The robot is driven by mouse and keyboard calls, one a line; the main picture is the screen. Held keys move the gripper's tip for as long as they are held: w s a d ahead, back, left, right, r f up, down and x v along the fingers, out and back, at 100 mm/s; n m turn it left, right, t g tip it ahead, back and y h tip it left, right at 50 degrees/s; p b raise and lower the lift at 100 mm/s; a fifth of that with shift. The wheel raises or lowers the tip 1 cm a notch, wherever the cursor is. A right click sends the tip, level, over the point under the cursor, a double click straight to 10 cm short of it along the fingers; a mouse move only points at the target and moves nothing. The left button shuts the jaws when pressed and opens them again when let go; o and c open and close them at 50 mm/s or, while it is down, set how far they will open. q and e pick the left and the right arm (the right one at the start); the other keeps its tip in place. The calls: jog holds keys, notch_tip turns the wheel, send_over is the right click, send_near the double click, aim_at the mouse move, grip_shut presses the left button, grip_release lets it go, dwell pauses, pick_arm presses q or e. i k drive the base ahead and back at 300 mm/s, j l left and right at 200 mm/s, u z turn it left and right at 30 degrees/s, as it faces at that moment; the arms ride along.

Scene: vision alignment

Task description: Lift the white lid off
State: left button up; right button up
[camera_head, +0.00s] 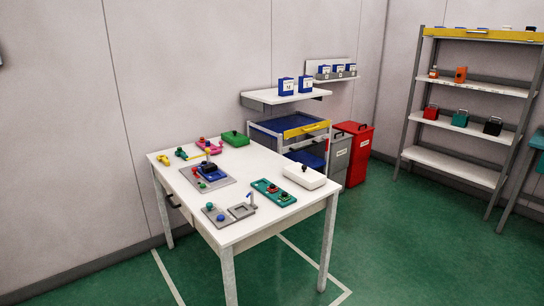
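Neither of my grippers is in view.
Other items share the table: a green box (235,139), a teal board (273,192), a grey board with a blue part (207,176) and grey plates (228,213). A cart (290,127), a red bin (357,153) and shelves (470,90) stand behind. The green floor in front is clear.

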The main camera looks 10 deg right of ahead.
aim_at(311, 179)
jog(key=i+l+z, duration=0.25)
jog(key=i, duration=0.25)
jog(key=i+z, duration=0.25)
jog(key=i, duration=0.25)
